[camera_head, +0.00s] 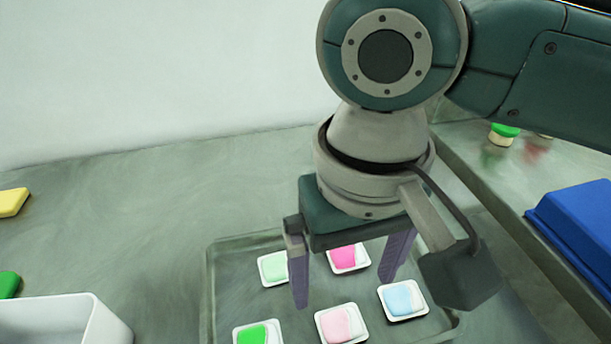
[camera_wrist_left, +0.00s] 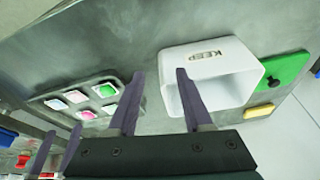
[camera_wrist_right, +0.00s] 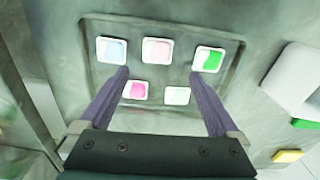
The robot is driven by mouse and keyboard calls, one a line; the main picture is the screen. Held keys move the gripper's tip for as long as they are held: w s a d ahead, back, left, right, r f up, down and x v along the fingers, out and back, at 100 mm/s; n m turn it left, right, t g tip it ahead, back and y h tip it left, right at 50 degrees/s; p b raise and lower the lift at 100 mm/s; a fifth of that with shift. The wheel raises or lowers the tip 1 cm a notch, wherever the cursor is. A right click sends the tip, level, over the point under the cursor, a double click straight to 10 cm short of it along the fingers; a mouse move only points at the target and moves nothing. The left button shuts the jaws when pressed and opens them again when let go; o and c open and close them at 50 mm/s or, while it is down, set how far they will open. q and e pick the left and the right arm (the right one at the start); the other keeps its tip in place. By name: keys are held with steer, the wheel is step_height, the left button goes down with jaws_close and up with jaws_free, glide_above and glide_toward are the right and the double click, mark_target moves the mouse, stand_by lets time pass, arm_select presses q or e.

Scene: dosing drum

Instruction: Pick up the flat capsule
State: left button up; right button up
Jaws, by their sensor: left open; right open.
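Several small square capsules in white cups lie in a shallow tray (camera_head: 212,290): pale green (camera_head: 272,268), magenta (camera_head: 346,257), pale blue (camera_head: 402,299), pink (camera_head: 341,324) and green (camera_head: 258,333). Each is partly coloured, partly white. I cannot tell which one is the flat capsule. My right gripper (camera_head: 344,288) is open and empty, pointing down above the tray; its fingers also show in the right wrist view (camera_wrist_right: 160,72), apart from the capsules. My left gripper (camera_wrist_left: 160,73) shows only in its own wrist view, open and empty, near a white box.
The white box (camera_wrist_left: 243,75), marked KEEP, stands left of the tray in the head view. A green piece (camera_head: 8,284) and a yellow piece (camera_head: 12,202) lie at the left edge. A blue bin (camera_head: 580,230) stands at right. The table behind the tray is clear.

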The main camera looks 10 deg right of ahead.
glide_above(341, 323)
steer(key=f, duration=0.4)
steer(key=shift+s+a+b, duration=0.3)
steer(key=shift+b, duration=0.05)
steer(key=f, duration=0.2)
steer(key=f+b, duration=0.1)
steer(key=f, duration=0.2)
steer(key=shift+w+d+f+b, duration=0.25)
steer(key=shift+d+f+b, duration=0.05)
steer(key=shift+f+b, duration=0.05)
arm_select(q)
steer(key=f, duration=0.1)
steer(key=s+f, duration=0.1)
steer(key=shift+a+f, duration=0.1)
steer(key=shift+f, duration=0.3)
steer(key=shift+w, duration=0.1)
arm_select(e)
steer(key=shift+c, duration=0.3)
steer(key=c, duration=1.3)
